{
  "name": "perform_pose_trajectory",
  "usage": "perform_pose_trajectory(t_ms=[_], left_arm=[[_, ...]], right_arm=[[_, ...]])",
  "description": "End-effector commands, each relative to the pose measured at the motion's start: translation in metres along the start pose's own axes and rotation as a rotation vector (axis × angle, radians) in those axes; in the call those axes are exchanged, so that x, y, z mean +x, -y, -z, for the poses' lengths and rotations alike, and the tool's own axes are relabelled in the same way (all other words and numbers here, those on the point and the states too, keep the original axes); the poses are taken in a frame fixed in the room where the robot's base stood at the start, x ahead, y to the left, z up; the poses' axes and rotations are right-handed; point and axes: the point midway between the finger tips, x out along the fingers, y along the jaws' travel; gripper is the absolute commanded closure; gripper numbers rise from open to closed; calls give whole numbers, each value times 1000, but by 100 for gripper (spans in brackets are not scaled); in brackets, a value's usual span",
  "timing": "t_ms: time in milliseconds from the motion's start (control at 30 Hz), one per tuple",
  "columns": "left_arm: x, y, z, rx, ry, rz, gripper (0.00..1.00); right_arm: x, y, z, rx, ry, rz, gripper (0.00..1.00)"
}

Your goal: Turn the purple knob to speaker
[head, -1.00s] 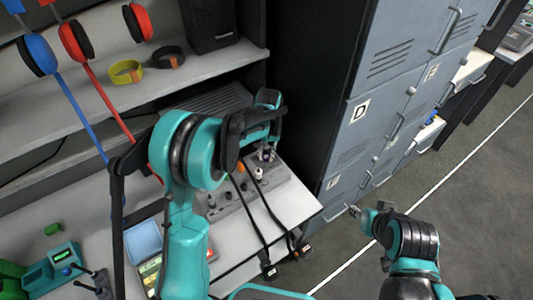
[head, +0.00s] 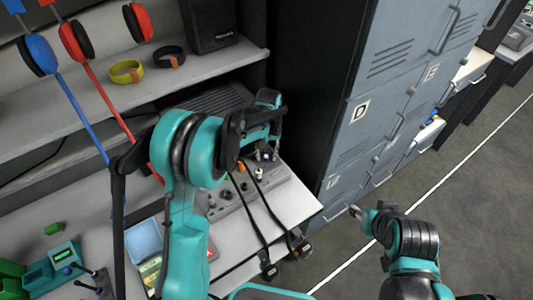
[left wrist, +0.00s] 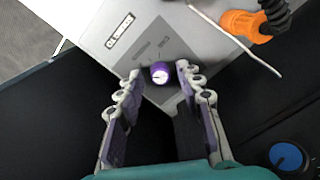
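The purple knob (left wrist: 160,73) sits on a grey panel (left wrist: 110,30) in the left wrist view. Its top is white with a dark mark whose direction I cannot tell. My left gripper (left wrist: 158,76) is open, with one fingertip on each side of the knob. I see small gaps between the fingertips and the knob. Lettering beside the knob is too small to read. In the head view my left gripper (head: 266,154) is over the right end of the grey console, and the knob is hard to make out. My right gripper (head: 368,216) is over the floor, its opening unclear.
A blue knob (left wrist: 288,157) is at lower right.

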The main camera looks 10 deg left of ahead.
Motion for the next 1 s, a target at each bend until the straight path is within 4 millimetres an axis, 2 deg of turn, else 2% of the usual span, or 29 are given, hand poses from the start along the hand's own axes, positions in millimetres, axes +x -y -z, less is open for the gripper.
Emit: perform_pose_trajectory(t_ms=[267,367,467,800,1000], left_arm=[[-1,0,0,1,0,0,59],[-6,0,0,1,0,0,59],[-21,0,0,1,0,0,59],[-93,0,0,1,0,0,59],[-116,0,0,1,0,0,59]], right_arm=[[0,0,0,0,0,0,56],[0,0,0,0,0,0,56],[0,0,0,0,0,0,56],[0,0,0,0,0,0,56],[0,0,0,0,0,0,56]])
